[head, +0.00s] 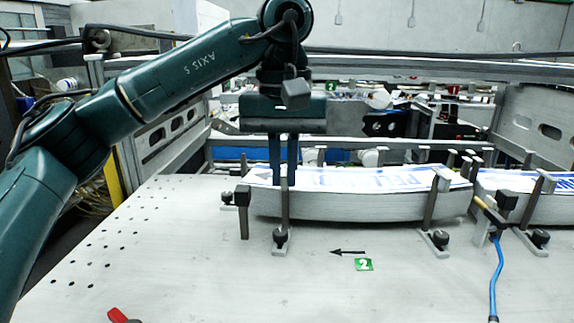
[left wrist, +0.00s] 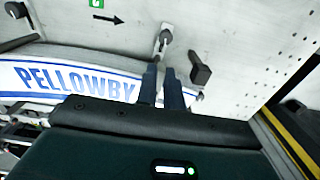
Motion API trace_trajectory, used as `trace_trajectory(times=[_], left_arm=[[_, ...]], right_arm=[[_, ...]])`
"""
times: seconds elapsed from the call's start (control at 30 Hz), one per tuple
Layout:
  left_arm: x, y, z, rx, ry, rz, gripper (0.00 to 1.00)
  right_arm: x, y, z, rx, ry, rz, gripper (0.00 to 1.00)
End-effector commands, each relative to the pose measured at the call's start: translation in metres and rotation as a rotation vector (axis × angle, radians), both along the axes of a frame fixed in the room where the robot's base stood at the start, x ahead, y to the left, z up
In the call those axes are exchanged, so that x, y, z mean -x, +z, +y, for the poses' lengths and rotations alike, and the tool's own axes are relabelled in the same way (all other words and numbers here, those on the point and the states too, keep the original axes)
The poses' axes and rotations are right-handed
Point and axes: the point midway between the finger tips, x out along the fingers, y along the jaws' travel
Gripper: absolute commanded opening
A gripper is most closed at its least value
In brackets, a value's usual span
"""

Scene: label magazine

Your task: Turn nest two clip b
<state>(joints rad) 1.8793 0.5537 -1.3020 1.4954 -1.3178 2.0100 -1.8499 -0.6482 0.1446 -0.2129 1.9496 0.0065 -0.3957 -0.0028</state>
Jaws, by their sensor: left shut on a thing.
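Nest two holds a curved stack of labels (head: 360,205) with blue and white print on top. A front clip, a grey upright post on a slotted foot with a black knob (head: 280,238), stands at the stack's left part. My left gripper (head: 282,182) points down, its two fingers close together and shut on the top of this clip's post. The left wrist view shows the fingers (left wrist: 162,72) over the clip, whose foot and knob (left wrist: 164,38) stick out beyond. A second front clip (head: 438,238) stands at the stack's right. No marking shows which clip is b. My right gripper is not in view.
A green plate marked 2 (head: 363,265) and a black arrow pointing left lie on the table (head: 180,260). A dark post (head: 243,215) stands at the stack's left end. A blue hose (head: 496,275) and another label stack (head: 545,208) are at right. The front left is mostly clear.

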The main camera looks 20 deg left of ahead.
Motion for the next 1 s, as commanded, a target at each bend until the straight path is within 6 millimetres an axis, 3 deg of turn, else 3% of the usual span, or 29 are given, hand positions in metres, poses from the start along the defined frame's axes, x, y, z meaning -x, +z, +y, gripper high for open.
trace_trajectory(times=[0.3, 0.77, 0.8, 1.0], left_arm=[[0.0006, -0.0002, 0.002, -0.001, -0.097, 0.0, 0.0], [0.0007, -0.0002, 0.0022, -0.001, -0.111, 0.001, 0.0], [0.0007, -0.0002, 0.0022, -0.001, -0.111, 0.001, 0.1], [0.0006, -0.0002, 0.0022, 0.0, -0.11, 0.001, 0.26]], right_arm=[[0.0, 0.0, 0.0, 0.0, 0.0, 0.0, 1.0], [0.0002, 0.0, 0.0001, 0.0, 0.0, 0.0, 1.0], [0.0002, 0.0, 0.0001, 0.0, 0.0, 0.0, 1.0], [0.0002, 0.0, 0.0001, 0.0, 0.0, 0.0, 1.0]])
